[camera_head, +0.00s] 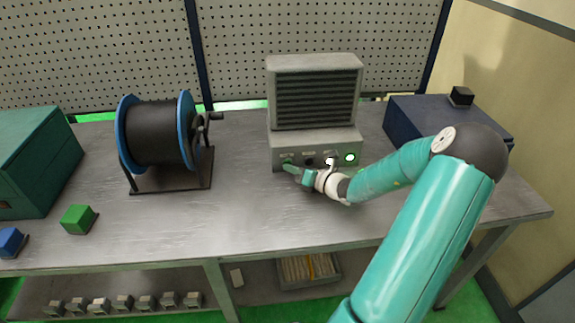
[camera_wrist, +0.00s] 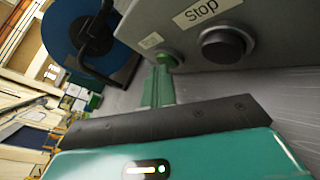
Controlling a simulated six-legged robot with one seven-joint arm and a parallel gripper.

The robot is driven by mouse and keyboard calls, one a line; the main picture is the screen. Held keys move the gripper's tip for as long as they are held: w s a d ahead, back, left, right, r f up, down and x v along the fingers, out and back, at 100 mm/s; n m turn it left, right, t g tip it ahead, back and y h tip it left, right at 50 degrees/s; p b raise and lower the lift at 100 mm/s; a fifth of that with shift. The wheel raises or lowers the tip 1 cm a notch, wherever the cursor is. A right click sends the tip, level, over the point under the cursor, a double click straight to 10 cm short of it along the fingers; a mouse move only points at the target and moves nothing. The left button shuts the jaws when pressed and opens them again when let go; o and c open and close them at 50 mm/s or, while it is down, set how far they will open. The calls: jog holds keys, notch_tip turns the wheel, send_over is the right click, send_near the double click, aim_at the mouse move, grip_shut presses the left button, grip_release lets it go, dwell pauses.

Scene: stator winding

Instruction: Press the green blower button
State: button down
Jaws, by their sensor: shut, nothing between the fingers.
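The grey blower unit (camera_head: 315,92) stands at the back of the bench, with its control panel along the lower front. The green button (camera_wrist: 167,60) is at the panel's edge in the wrist view, beside a small label too blurred to read. My gripper (camera_wrist: 160,72) is shut and empty, and its fingertips reach right up to the green button. I cannot tell whether they touch or press it. In the head view my gripper (camera_head: 289,168) is at the panel's left end and partly hides the button there.
A black button (camera_wrist: 222,46) marked "Stop" is right of the green one. A lit green lamp (camera_head: 351,157) shows on the panel's right. A cable reel (camera_head: 155,135) stands left, a dark blue box (camera_head: 405,118) right. The bench front (camera_head: 250,215) is clear.

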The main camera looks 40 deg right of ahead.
jog(key=shift+s, duration=0.1)
jog(key=shift+s+a, duration=0.45)
jog(key=shift+s, duration=0.1)
jog(key=shift+s+a, duration=0.7)
jog(key=shift+s, duration=0.35)
jog(key=shift+s+a, duration=0.7)
jog(key=shift+s, duration=0.3)
